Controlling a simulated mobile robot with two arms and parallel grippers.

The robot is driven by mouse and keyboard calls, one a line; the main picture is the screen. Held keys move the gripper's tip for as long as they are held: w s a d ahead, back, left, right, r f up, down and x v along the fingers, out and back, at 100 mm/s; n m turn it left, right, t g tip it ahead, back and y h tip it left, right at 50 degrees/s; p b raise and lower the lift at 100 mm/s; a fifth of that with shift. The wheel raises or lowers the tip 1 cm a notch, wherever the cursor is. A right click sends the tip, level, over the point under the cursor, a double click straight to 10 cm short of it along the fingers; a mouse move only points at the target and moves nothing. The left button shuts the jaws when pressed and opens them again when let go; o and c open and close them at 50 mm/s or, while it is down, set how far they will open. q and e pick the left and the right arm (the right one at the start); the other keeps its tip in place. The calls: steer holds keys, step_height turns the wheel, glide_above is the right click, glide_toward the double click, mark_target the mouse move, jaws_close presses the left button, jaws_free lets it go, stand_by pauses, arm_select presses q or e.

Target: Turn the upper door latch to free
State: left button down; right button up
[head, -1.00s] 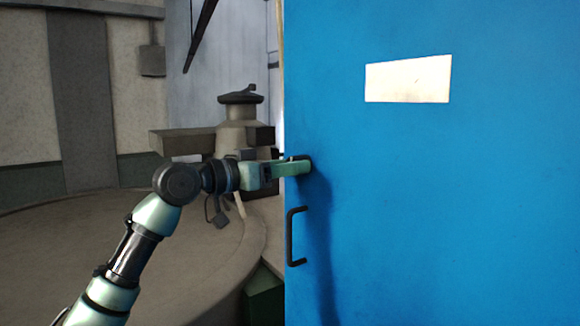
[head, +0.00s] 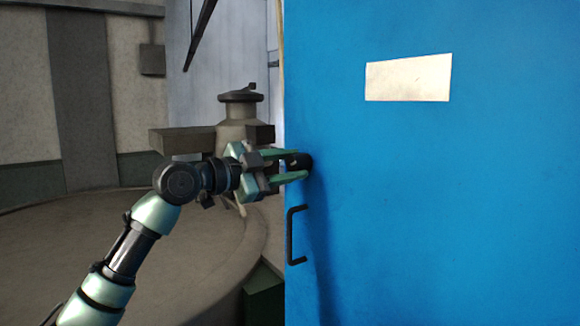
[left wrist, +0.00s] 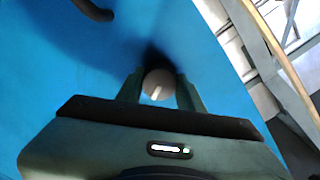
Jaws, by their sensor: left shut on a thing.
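The upper door latch (head: 297,161) is a dark round knob near the left edge of the blue door (head: 430,210). My left gripper (head: 297,165) reaches it from the left, its two green fingers one above the other and shut on the latch. In the left wrist view the latch (left wrist: 157,84) shows as a round face with a pale bar mark, between the two fingers (left wrist: 160,92). The bar stands close to upright, slightly tilted, in that view. My right gripper is not in view.
A black pull handle (head: 296,236) sits on the door below the latch; a blank pale plate (head: 408,78) is higher up. Left of the door stand a round platform (head: 90,245) and a grey machine part (head: 240,112).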

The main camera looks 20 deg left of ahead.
arm_select(q)
steer(key=m, duration=0.5)
stand_by(0.6)
steer(key=c, duration=0.9)
jaws_free()
steer(key=b+v, duration=0.3)
steer(key=v, duration=0.4)
steer(key=shift+s+a, duration=0.25)
steer(key=shift+s, duration=0.1)
